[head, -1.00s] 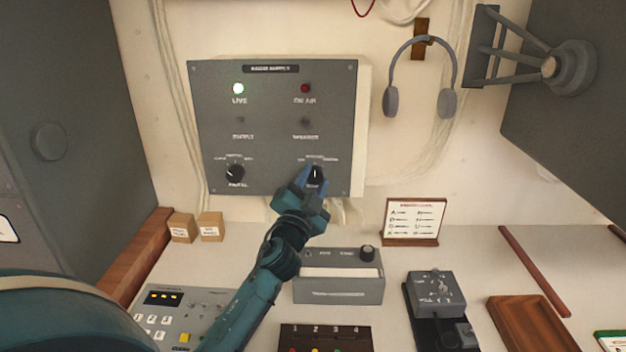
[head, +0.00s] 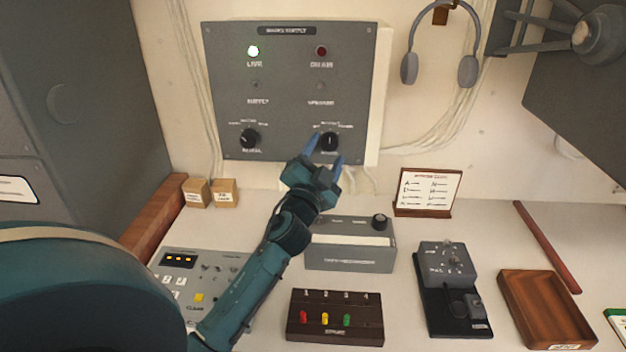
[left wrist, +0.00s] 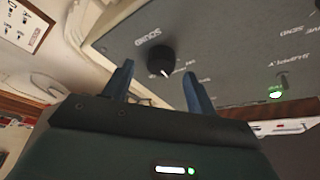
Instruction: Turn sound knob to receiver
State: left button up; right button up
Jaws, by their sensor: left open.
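The grey wall panel (head: 290,90) has two black knobs low on its face. The sound knob (head: 329,142) is the right one; its white pointer line stands about upright, toward the middle of the labels above it. In the left wrist view the sound knob (left wrist: 161,61) shows below the "SOUND" label. My left gripper (head: 327,150) is open, with its blue fingers just below and either side of the knob. In the left wrist view a gap shows between the fingers (left wrist: 157,82) and the knob, so they look apart from it. My right gripper is not in view.
Below the panel, a grey box (head: 350,255) and a card stand (head: 428,192) sit on the desk. Headphones (head: 440,45) hang at the right.

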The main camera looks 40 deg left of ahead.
pick_arm(q)
jog(key=b+v, duration=0.2)
jog(key=v, duration=0.9)
jog(key=shift+b, duration=0.4)
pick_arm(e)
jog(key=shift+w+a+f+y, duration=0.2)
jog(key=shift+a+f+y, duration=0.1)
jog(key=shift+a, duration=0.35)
pick_arm(q)
jog(key=shift+s+f, duration=0.1)
jog(key=shift+s, duration=0.15)
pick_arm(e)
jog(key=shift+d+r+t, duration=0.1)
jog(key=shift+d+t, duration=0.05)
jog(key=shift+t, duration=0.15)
